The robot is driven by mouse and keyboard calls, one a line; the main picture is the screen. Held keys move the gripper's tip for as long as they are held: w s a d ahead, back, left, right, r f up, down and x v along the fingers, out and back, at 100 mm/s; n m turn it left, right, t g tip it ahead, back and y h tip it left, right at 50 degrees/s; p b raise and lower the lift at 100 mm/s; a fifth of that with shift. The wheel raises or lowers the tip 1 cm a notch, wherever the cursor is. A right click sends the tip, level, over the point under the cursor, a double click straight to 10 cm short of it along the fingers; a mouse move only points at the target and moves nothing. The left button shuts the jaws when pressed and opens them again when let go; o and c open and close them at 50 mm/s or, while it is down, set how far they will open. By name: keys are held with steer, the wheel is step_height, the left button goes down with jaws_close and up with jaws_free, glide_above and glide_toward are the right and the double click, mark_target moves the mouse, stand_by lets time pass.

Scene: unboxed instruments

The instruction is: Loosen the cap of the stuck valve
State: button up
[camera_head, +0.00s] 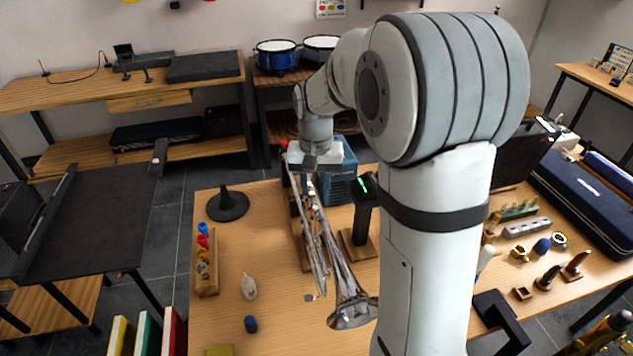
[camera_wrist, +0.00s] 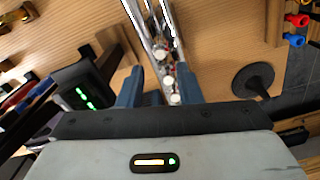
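A silver trumpet (camera_head: 318,245) lies along the wooden table, its bell (camera_head: 352,312) toward the front. In the wrist view its tubing (camera_wrist: 160,25) runs down to several pale round valve caps (camera_wrist: 167,81). I cannot tell which valve is the stuck one. My gripper (camera_head: 312,172) is over the far end of the trumpet. In the wrist view its two blue fingers stand apart with the valve caps showing in the gap between them, and the gripper (camera_wrist: 160,73) looks open. I cannot tell whether a finger touches a cap. The trumpet's far end is partly hidden by my gripper.
A black device with a green display (camera_head: 364,187) stands close right of the trumpet. A blue box (camera_head: 340,185) is behind it.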

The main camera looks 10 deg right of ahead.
mark_target(315, 207)
steer(key=shift+f+b, duration=2.05)
steer(key=shift+f, duration=1.3)
steer(key=c, duration=0.6)
steer(key=n, duration=0.4)
steer(key=shift+n, duration=0.3)
steer(key=n, duration=0.5)
steer(key=shift+p, duration=0.35)
steer(key=o, duration=0.6)
